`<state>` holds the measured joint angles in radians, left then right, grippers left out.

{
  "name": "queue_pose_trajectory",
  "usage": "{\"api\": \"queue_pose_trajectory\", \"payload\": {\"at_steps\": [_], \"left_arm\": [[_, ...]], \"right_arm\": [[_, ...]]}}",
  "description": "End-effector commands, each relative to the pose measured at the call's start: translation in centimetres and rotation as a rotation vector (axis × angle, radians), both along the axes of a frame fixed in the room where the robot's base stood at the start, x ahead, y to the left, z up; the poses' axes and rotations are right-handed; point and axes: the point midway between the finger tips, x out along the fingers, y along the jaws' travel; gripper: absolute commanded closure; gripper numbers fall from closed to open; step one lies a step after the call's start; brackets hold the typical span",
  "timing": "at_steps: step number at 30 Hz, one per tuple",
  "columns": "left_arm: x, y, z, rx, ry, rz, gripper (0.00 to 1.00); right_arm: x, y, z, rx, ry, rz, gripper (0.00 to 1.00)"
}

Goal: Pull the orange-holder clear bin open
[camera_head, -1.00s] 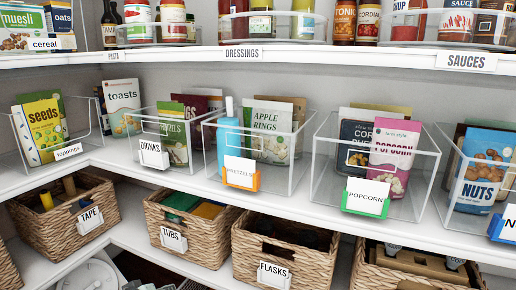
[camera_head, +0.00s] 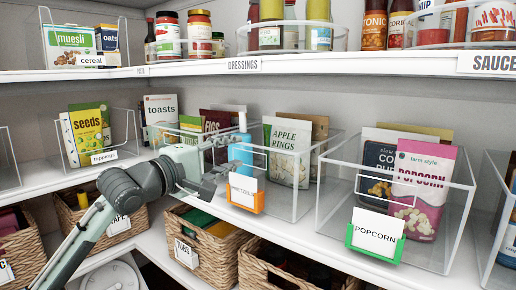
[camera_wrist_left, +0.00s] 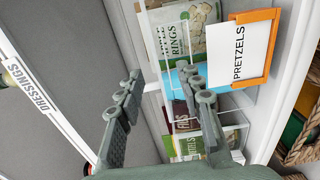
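The clear bin (camera_head: 286,199) with the orange label holder (camera_head: 245,208), its card reading PRETZELS, stands on the middle shelf. It holds an Apple Rings pack (camera_head: 287,150), a blue bottle (camera_head: 240,152) and a brown pack behind. My left gripper (camera_head: 214,168) is just left of the bin's front, partly over the neighbouring clear bin. In the left wrist view its two fingers (camera_wrist_left: 158,82) are spread with nothing between them; the orange holder (camera_wrist_left: 262,50) is up and to the right of them. I cannot see any contact with the bin. My right gripper is not in view.
A clear bin with a green POPCORN holder (camera_head: 376,240) stands to the right. My left forearm covers part of the bins on the left. Wicker baskets (camera_head: 206,250) sit on the shelf below. Bottles and jars line the shelf above.

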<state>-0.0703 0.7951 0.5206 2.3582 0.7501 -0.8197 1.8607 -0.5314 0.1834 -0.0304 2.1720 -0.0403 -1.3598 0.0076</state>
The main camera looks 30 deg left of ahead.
Motion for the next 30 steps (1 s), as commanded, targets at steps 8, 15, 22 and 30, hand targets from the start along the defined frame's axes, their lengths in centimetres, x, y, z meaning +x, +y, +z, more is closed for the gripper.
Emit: {"api": "queue_pose_trajectory", "payload": {"at_steps": [8,15,22,30], "left_arm": [[4.5,-0.3,0.2,0.004,-0.001,0.0,0.64],[6.7,-0.5,0.1,0.003,0.0,0.001,0.64],[6.9,-0.5,-0.1,0.003,0.001,0.001,0.64],[6.9,-0.5,-0.1,0.003,0.001,0.001,0.91]], "right_arm": [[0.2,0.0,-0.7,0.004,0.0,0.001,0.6],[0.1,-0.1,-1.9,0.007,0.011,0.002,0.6],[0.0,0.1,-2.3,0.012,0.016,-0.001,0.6],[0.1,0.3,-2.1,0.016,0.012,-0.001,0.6]]}}
